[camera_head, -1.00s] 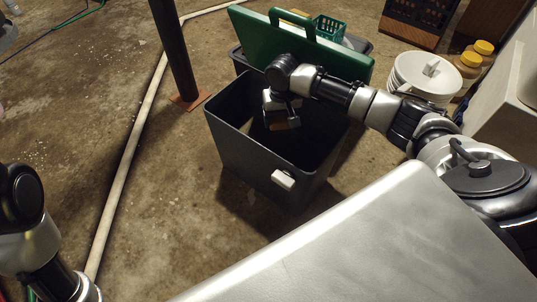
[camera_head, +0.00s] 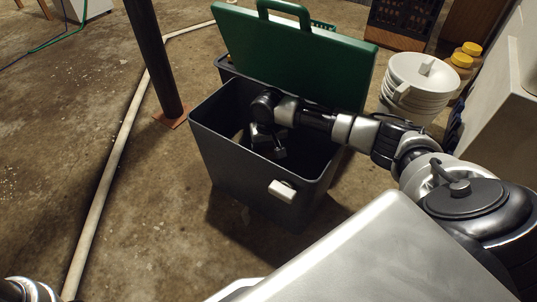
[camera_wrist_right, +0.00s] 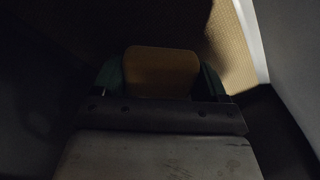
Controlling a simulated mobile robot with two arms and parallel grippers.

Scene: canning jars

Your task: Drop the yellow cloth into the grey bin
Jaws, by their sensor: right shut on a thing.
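The grey bin (camera_head: 235,180) stands open on the floor in the middle of the head view. My right gripper (camera_head: 278,152) is lowered inside it, below the rim, with its fingers hard to make out in shadow. In the right wrist view, my right gripper (camera_wrist_right: 160,85) is shut on the yellow cloth (camera_wrist_right: 160,68), which looks dark tan in the dim light. Dark bin walls surround it. A lit tan patch lies beyond; I cannot tell whether it is cloth. My left gripper is outside the view.
A green lid or panel (camera_head: 300,60) stands upright behind the bin, close to my right forearm. A dark post (camera_head: 155,55) and pale hose (camera_head: 118,155) are to the left. A white bucket (camera_head: 415,90) and yellow-lidded jars (camera_head: 461,62) are at the right. The left floor is mostly clear.

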